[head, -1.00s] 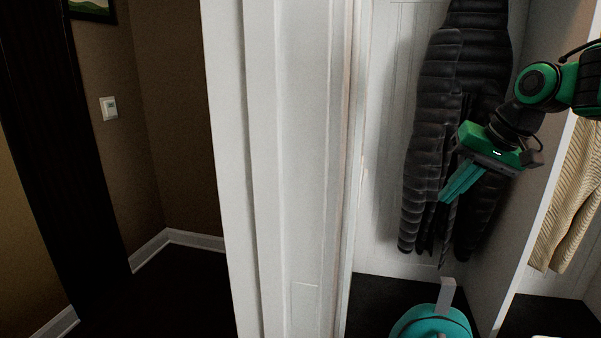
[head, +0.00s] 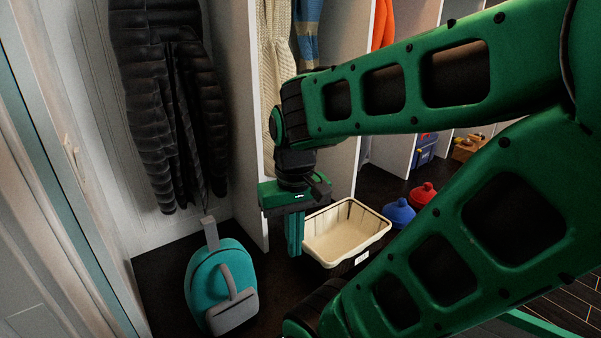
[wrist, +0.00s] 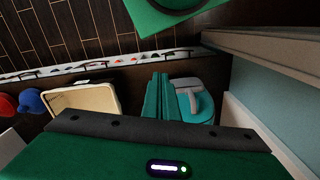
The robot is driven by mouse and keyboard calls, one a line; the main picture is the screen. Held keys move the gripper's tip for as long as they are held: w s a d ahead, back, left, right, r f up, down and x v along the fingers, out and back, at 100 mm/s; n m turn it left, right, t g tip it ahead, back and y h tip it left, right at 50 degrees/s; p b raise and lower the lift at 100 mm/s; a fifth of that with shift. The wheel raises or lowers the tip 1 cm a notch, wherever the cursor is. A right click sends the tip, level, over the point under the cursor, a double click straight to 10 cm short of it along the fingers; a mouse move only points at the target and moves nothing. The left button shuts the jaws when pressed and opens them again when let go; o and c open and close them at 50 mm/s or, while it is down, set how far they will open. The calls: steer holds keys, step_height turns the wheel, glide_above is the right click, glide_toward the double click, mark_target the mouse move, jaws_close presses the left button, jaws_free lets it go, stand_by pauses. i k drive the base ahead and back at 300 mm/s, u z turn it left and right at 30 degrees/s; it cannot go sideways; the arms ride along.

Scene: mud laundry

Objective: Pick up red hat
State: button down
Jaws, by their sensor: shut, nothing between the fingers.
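The red hat (head: 422,196) sits on the dark bench in the head view, right of the cream basket and just behind a blue hat (head: 399,213). In the wrist view the red hat (wrist: 8,104) is at the left edge, partly cut off. My gripper (head: 295,252) points down, left of the basket and well left of the red hat. Its teal fingers are together and hold nothing. They also show in the wrist view (wrist: 160,80).
A cream basket (head: 348,232) stands between my gripper and the hats. A teal backpack (head: 221,282) is on the left. Upright dividers (head: 244,130) separate the cubbies, with a black jacket (head: 165,105) hanging left. My arm covers much of the right side.

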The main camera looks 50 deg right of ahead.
mark_target(418, 197)
steer(key=z, duration=3.5)
steer(key=i, duration=1.65)
steer(key=z, duration=0.05)
